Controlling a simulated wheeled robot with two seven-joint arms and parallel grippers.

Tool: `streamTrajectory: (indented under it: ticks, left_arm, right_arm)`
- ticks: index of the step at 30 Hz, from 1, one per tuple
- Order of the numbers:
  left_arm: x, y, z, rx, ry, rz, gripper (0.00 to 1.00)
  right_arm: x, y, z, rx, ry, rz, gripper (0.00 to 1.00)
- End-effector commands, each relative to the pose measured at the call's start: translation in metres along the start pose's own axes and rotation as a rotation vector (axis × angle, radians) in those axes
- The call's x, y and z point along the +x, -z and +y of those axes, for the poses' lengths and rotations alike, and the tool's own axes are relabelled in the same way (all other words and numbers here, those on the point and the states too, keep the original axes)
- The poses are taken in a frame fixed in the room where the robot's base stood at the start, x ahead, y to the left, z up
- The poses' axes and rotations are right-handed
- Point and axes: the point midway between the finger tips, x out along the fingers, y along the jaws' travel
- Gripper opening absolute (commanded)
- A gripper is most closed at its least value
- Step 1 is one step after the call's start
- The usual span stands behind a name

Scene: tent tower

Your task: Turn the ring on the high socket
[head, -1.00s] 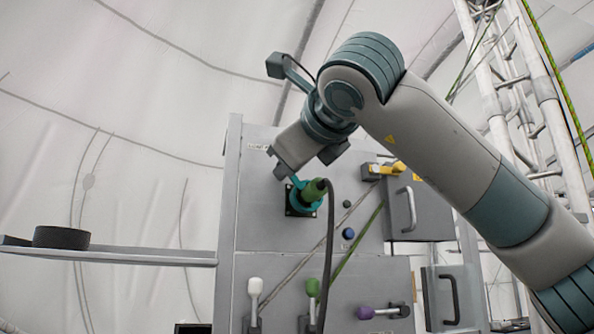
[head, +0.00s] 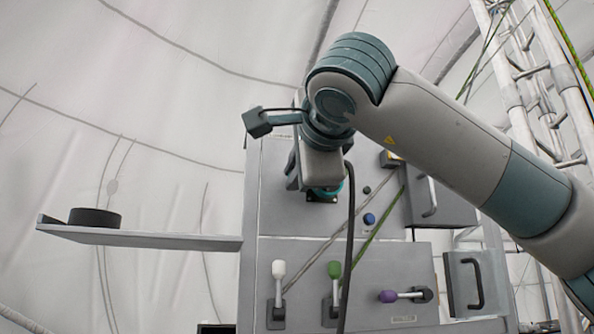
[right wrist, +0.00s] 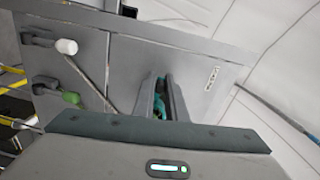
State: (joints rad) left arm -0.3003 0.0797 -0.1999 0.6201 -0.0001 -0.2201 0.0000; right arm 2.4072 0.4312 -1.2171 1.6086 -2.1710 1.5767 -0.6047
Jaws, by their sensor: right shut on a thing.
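The high socket (head: 312,197) is on the upper grey panel, mostly hidden behind my right gripper (head: 320,188). The teal ring (head: 344,188) on it shows only as a small edge beside the gripper. In the right wrist view, the ring (right wrist: 161,88) shows between the two fingers of my right gripper (right wrist: 163,95), which is shut on it. A dark cable (head: 349,250) hangs down from the socket area. The green plug body is hidden by the gripper. My left gripper is not in view.
Below are a white-tipped lever (head: 279,270), a green-tipped lever (head: 334,270) and a purple-tipped lever (head: 388,296). A blue knob (head: 369,219) is right of the socket. A shelf (head: 150,239) with a black roll (head: 95,217) juts out left. Grey boxes with handles stand right.

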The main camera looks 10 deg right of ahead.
Motion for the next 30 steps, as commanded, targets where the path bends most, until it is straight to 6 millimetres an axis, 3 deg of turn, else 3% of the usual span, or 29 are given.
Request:
streamTrajectory:
  ticks: [20,21,23,30]
  left_arm:
    - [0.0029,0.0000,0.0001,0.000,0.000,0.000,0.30]
    - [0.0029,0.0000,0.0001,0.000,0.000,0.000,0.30]
    - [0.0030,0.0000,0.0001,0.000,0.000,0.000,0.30]
    - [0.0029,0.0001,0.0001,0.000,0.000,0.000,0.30]
  right_arm:
    - [-0.0001,-0.0009,0.0057,-0.091,-0.001,0.003,0.00]
    - [-0.0001,-0.0009,0.0058,-0.091,-0.002,0.003,0.17]
    - [0.0000,-0.0010,0.0059,-0.091,-0.002,0.003,0.30]
    - [0.0000,-0.0008,0.0056,-0.090,-0.001,0.003,0.30]
